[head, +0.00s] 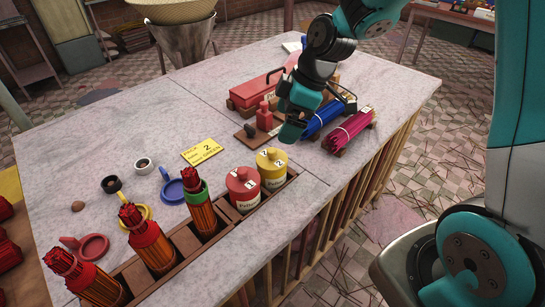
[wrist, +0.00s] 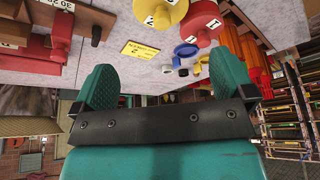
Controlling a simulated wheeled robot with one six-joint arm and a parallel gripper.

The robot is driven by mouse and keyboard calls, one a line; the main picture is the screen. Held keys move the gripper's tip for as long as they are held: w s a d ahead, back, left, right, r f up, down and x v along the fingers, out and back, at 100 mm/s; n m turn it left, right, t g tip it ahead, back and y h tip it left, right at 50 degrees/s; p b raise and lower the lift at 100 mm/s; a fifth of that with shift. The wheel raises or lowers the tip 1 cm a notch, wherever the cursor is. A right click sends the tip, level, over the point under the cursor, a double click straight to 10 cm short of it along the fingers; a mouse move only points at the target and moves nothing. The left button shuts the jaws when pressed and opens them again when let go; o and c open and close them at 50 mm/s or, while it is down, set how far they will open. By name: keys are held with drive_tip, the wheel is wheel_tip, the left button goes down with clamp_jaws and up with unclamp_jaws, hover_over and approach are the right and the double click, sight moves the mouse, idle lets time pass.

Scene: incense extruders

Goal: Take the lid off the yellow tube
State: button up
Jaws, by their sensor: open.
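The yellow tube (head: 274,179) stands upright in the wooden rack at the table's front edge. Its yellow lid (head: 271,155), with a small knob, appears to be on its top. In the wrist view the yellow tube (wrist: 168,10) is at the top edge, partly cut off. My gripper (head: 290,132) is open and empty, with its fingers pointing down. It is above the table, a little beyond and to the right of the lid in the head view, not touching it. In the wrist view my gripper (wrist: 159,86) shows both fingers wide apart with nothing between them.
A red tube (head: 243,192) stands right beside the yellow one. Several red incense bundles (head: 203,215) stand further left in the rack. A yellow card (head: 202,151) and loose rings lie on the marble table (head: 130,120).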

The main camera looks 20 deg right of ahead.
sight(272, 150)
drive_tip(key=x, duration=0.4)
drive_tip(key=shift+s+p+x, duration=0.15)
drive_tip(key=shift+p+x, duration=0.25)
drive_tip(key=shift+x, duration=1)
drive_tip(key=shift+s+p+x, duration=0.15)
drive_tip(key=shift+p+x, duration=0.25)
drive_tip(key=shift+x, duration=1.05)
drive_tip(key=shift+d+f, duration=0.1)
drive_tip(key=shift+d, duration=0.05)
drive_tip(key=c, duration=0.8)
